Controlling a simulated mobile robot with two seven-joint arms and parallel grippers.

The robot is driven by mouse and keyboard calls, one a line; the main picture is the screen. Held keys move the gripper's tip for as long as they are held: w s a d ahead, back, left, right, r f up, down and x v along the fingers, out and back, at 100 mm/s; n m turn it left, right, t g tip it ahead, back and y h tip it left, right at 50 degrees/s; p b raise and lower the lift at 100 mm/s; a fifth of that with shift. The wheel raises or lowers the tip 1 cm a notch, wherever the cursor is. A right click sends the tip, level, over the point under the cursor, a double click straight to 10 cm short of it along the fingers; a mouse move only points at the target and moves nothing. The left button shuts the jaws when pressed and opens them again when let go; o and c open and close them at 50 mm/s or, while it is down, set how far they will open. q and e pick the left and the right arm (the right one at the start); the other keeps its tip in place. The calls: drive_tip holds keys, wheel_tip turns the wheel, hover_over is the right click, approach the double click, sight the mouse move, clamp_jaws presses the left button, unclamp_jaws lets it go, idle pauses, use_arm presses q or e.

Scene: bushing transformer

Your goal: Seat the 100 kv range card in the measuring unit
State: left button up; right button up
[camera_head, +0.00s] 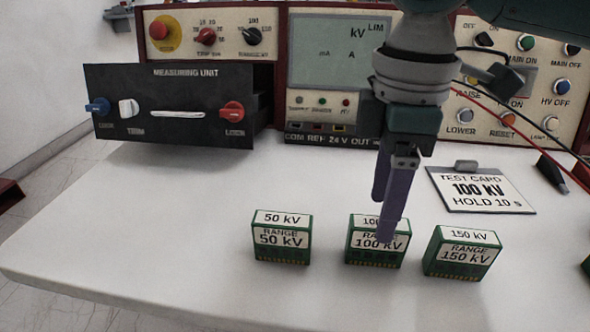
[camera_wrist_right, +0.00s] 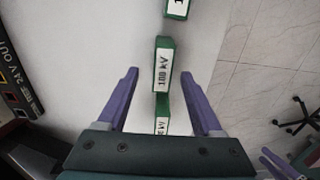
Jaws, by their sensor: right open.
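The 100 kV range card (camera_head: 375,257) is a small green block with white labels, upright on the table, middle of three. My right gripper (camera_head: 384,218) is open and points down at it; one finger covers part of its label in the head view. In the right wrist view the card (camera_wrist_right: 163,78) shows between the open fingertips; contact cannot be told. The measuring unit (camera_head: 175,107) is a black drawer-like box at the left, jutting from the console, with blue and red LOCK knobs, a white TRIM knob and a handle. Purple fingers, apparently my left gripper (camera_wrist_right: 279,163), show at the wrist view's lower right.
The 50 kV card (camera_head: 281,240) stands left of the 100 kV card and the 150 kV card (camera_head: 462,254) right of it. A test card clipboard (camera_head: 483,190) lies behind. Cables and a probe (camera_head: 551,172) lie at the right. The table's left front is clear.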

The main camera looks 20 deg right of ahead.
drive_tip(key=f, duration=0.2)
drive_tip(key=f+b, duration=0.1)
drive_tip(key=shift+s+f, duration=0.2)
drive_tip(key=shift+f, duration=0.2)
clamp_jaws()
idle(0.3)
